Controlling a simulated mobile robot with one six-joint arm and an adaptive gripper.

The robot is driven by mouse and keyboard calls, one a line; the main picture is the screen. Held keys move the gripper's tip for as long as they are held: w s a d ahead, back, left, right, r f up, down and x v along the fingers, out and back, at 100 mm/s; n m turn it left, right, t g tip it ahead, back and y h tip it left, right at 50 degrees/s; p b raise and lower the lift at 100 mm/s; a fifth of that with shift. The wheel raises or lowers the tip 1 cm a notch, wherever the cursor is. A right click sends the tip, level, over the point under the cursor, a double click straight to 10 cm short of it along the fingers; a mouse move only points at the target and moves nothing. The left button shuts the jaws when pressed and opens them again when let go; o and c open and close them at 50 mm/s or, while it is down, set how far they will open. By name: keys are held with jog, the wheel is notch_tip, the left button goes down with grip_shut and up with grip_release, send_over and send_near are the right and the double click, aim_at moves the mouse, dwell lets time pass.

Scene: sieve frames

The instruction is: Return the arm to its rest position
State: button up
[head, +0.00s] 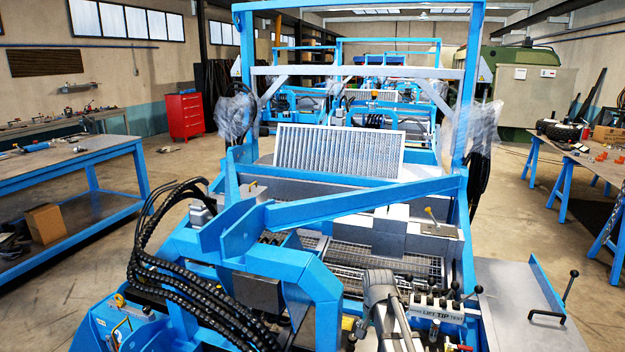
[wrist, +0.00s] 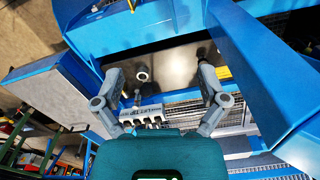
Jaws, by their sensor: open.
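My gripper (wrist: 160,78) shows in the wrist view with its two grey fingers spread wide apart. Nothing is held between them. Beyond the fingertips are a dark, shiny panel and blue beams of the machine (wrist: 250,65). In the head view a grey jointed part at the bottom, right of centre, looks like part of my arm; I cannot make out the fingers there. A sieve frame (head: 340,151) with a pale rim and grey mesh stands tilted on the blue machine (head: 352,213).
A lever panel (head: 437,309) is close to the grey part. Black hoses (head: 190,285) bunch at lower left. A blue workbench (head: 70,165) stands left, a table with tools (head: 590,160) right, and a red cabinet (head: 185,115) behind. Bare floor lies on both sides.

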jog(key=s+n, duration=0.6)
jog(key=s, duration=0.9)
notch_tip(320, 180, down, 34)
jog(key=b, duration=3.4)
notch_tip(320, 180, up, 33)
jog(key=p, duration=3.2)
jog(key=shift+w+p, duration=0.35)
jog(key=shift+w, duration=0.1)
jog(key=shift+f, duration=0.15)
